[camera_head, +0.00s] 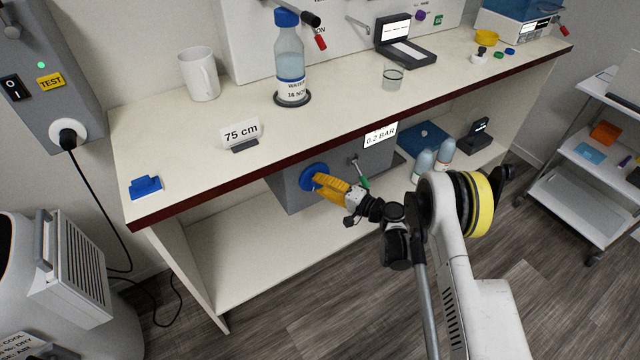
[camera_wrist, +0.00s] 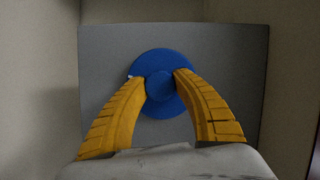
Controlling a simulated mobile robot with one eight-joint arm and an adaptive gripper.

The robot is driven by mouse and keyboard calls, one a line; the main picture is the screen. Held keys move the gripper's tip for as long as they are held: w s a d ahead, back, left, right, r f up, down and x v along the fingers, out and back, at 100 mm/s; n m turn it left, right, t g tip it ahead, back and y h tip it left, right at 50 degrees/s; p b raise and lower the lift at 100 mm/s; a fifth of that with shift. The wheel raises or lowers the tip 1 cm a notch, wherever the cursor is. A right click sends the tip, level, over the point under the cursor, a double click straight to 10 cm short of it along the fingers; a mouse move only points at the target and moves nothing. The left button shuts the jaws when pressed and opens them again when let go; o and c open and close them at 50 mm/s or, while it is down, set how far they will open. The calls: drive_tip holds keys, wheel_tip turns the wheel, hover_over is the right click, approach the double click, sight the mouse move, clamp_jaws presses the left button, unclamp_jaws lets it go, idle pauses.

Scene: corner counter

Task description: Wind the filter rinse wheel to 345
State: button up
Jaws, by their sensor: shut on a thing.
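The blue wheel (camera_head: 311,178) is on the front of a grey box (camera_head: 288,192) under the counter. In the wrist view the wheel (camera_wrist: 160,58) is a round blue disc with a raised hub (camera_wrist: 160,85) on a grey panel (camera_wrist: 235,60). My gripper (camera_head: 319,179) has yellow fingers and reaches the wheel from the front. In the wrist view its fingers (camera_wrist: 160,82) are closed on both sides of the hub. A small white mark shows at the wheel's left edge, by the left fingertip. I can read no number or scale on the wheel.
A lever with a green handle (camera_head: 363,182) sits just right of my gripper, below a "0.2 BAR" display (camera_head: 381,135). Two bottles (camera_head: 424,164) stand further right on the shelf. The counter's dark red edge (camera_head: 270,161) runs above the wheel.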

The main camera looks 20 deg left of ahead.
drive_tip(key=o, duration=1.2)
drive_tip(key=o, duration=0.4)
drive_tip(key=r, duration=0.7)
drive_tip(key=shift+w+d+r, duration=0.1)
drive_tip(key=shift+w+r, duration=0.15)
drive_tip(key=shift+w, duration=0.05)
drive_tip(key=shift+s+a+r, duration=0.15)
drive_tip(key=shift+s+r, duration=0.15)
drive_tip(key=shift+r, duration=0.35)
drive_tip(key=shift+s+a+r, duration=0.15)
drive_tip(key=shift+s+r, duration=0.15)
drive_tip(key=shift+r, duration=0.3)
drive_tip(key=c, duration=0.4)
drive_tip(key=shift+w, duration=0.2)
